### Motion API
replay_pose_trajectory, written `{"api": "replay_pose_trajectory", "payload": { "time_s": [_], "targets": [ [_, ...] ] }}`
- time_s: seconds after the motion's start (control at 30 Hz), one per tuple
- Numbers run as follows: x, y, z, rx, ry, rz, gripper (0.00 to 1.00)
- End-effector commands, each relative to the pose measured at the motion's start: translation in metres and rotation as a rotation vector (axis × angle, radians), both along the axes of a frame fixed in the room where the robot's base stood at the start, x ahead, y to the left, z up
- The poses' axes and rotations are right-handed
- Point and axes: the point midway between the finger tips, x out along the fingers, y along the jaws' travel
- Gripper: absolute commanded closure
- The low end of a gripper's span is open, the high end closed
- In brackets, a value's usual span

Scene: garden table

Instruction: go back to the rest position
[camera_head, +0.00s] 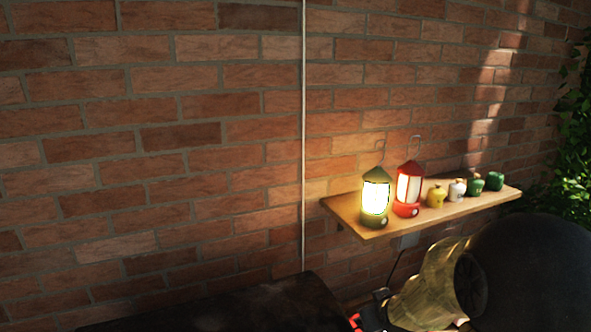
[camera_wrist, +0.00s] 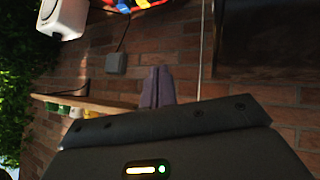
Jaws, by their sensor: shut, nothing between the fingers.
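My gripper (camera_wrist: 157,74) shows in the wrist view as two grey-purple fingers side by side, closed together with nothing between them. It points at the brick wall, and its dark housing fills the bottom of that view. In the head view my arm covers the lower right, and I cannot make out the fingers there. A wooden shelf (camera_head: 345,207) on the brick wall holds a lit green lantern (camera_head: 376,197), a lit red lantern (camera_head: 408,190) and several small pots (camera_head: 458,190). The shelf also shows in the wrist view (camera_wrist: 100,104), apparently upside down, left of the fingers.
A dark surface (camera_head: 235,305) lies at the bottom of the head view. A white cable (camera_head: 303,120) runs down the wall. Leaves (camera_head: 572,160) grow at the right. The wrist view shows a white box (camera_wrist: 64,16) and a grey wall box (camera_wrist: 116,63). The left wall is clear.

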Motion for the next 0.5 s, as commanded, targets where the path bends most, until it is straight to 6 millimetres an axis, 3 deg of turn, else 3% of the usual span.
{"api": "replay_pose_trajectory", "payload": {
  "time_s": [0.3, 0.4, 0.5],
  "targets": [
    [-0.134, 0.038, -0.034, 0.188, 0.461, -0.163, 1.00],
    [-0.161, 0.042, -0.037, 0.205, 0.545, -0.205, 1.00],
    [-0.172, 0.042, -0.039, 0.211, 0.581, -0.225, 1.00]
  ]
}}
